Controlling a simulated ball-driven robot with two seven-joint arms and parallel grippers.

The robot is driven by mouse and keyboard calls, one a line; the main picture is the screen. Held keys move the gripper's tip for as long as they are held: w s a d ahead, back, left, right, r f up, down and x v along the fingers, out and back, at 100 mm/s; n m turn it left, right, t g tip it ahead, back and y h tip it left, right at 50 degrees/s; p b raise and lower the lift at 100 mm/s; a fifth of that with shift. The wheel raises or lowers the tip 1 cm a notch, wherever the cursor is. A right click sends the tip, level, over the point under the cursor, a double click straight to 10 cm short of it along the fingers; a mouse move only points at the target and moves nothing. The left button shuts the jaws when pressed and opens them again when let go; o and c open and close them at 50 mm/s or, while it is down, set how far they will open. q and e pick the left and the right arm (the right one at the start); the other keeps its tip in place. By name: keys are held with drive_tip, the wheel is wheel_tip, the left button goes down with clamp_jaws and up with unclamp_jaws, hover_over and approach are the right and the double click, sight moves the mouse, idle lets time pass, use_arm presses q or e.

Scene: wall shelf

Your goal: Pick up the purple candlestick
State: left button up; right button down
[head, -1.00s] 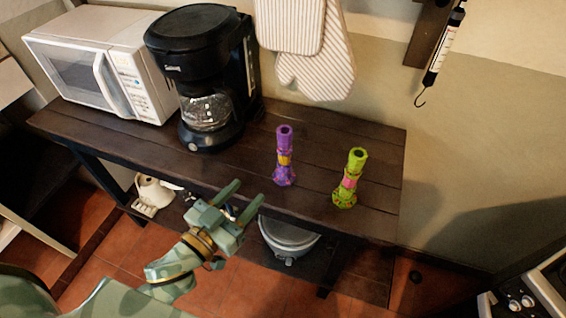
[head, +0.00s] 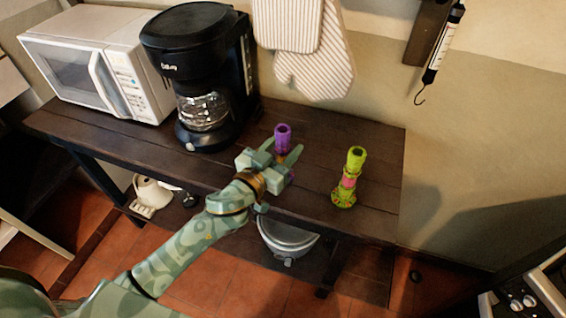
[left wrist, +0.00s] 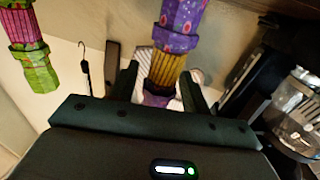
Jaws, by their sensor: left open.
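The purple candlestick (head: 283,140) stands upright on the dark wooden shelf (head: 320,150); its lower part is hidden behind my left gripper in the head view. My left gripper (head: 281,153) is open, with its fingers reaching to either side of the candlestick. In the left wrist view the purple candlestick (left wrist: 168,70), with a yellow ribbed middle, lies between the two open fingers (left wrist: 158,85). I cannot tell if either finger touches it. My right gripper is not in view.
A green candlestick (head: 348,178) stands on the shelf to the right; it also shows in the left wrist view (left wrist: 28,45). A black coffee maker (head: 205,75) and a white microwave (head: 95,65) stand to the left. Striped oven mitts (head: 315,60) hang behind.

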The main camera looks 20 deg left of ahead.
use_arm(q)
clamp_jaws()
drive_tip(key=shift+r, duration=0.1)
